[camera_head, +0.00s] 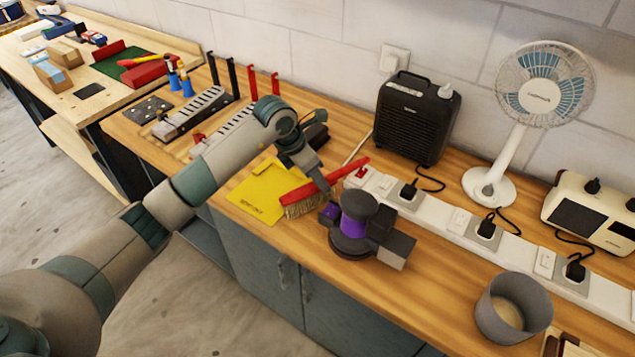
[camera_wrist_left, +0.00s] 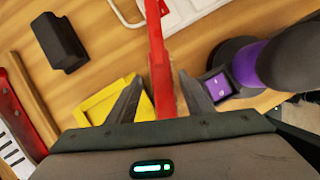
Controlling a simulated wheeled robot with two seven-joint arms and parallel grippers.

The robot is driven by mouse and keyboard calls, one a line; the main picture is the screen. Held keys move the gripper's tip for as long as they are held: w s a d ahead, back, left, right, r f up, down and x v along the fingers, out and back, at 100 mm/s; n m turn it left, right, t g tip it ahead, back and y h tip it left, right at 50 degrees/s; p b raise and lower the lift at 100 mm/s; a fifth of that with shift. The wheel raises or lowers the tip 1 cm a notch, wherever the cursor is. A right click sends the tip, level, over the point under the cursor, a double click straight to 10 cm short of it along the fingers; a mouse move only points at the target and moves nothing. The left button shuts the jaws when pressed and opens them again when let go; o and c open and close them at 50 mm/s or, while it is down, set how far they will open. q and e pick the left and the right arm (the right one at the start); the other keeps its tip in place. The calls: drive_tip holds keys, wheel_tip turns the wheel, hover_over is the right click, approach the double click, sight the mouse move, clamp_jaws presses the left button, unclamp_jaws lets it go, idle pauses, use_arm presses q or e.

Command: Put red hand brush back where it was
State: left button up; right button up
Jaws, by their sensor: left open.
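The red hand brush (camera_head: 342,171) has a long red handle and pale bristles. It lies on the wooden bench, its bristle end by the right edge of a yellow flat piece (camera_head: 255,194) marked with dark lettering. My left gripper (camera_head: 316,184) is over the brush from above. In the left wrist view the gripper (camera_wrist_left: 163,100) is open, and the red handle (camera_wrist_left: 157,50) runs between its two fingers, apart from both. Part of the brush is hidden under the gripper. My right gripper is not in view.
A grey and purple sander-like tool (camera_head: 355,225) stands close to the right of the brush. A white power strip (camera_head: 440,215) with plugs runs behind it. A black heater (camera_head: 415,118), a white fan (camera_head: 490,185) and a grey pot (camera_head: 512,308) stand further right.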

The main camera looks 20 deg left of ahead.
use_arm(q)
drive_tip(key=b+v, duration=0.3)
drive_tip(key=v, duration=0.7)
drive_tip(key=shift+b, duration=0.35)
drive_tip(key=shift+s+f, duration=0.1)
